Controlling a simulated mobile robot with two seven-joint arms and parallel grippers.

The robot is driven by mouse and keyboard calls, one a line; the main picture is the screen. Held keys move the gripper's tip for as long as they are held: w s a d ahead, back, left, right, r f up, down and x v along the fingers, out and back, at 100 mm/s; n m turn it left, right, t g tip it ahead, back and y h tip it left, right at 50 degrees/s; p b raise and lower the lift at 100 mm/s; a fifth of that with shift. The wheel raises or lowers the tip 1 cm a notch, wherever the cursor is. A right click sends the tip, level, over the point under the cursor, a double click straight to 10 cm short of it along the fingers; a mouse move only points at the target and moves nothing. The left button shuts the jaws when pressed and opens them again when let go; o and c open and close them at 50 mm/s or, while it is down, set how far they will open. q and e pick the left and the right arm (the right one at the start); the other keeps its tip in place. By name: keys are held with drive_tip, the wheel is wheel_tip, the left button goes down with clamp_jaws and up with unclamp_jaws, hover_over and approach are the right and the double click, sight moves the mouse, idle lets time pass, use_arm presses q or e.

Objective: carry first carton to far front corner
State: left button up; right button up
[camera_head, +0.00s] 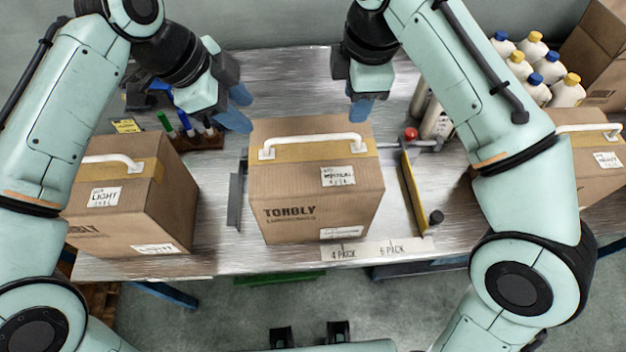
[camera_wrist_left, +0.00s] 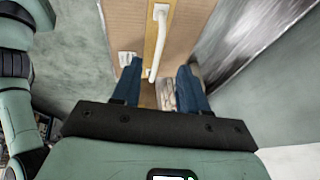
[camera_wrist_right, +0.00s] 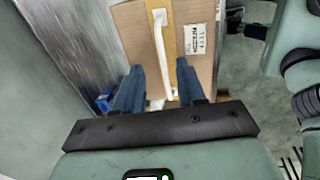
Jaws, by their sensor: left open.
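A brown TORBLY carton (camera_head: 310,195) with a white handle (camera_head: 315,145) on yellow tape sits upright in the middle of the table. My left gripper (camera_head: 238,110) is open and empty, by its far left corner. My right gripper (camera_head: 361,108) is open and empty, behind its far right corner. The carton's handle also shows in the left wrist view (camera_wrist_left: 158,40) and in the right wrist view (camera_wrist_right: 161,50), lying between the spread fingers as seen there. Neither gripper visibly holds anything. I cannot tell whether any finger touches the carton.
A LIGHT carton (camera_head: 130,195) stands at the left and another carton (camera_head: 592,165) at the right, both partly behind my arms. A pen rack (camera_head: 195,138) stands at back left; a yellow rail (camera_head: 413,190) lies right of the middle carton. Several capped bottles (camera_head: 540,70) stand at back right.

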sight(276, 139)
use_arm(q)
drive_tip(key=x, duration=1.3)
drive_tip(key=shift+w+f, duration=0.1)
drive_tip(key=shift+f, duration=0.05)
use_arm(e)
drive_tip(key=w+f, duration=0.1)
drive_tip(key=f, duration=0.3)
drive_tip(key=w+f, duration=0.1)
drive_tip(key=f, duration=0.8)
drive_tip(key=shift+w, duration=0.4)
use_arm(q)
clamp_jaws()
use_arm(e)
clamp_jaws()
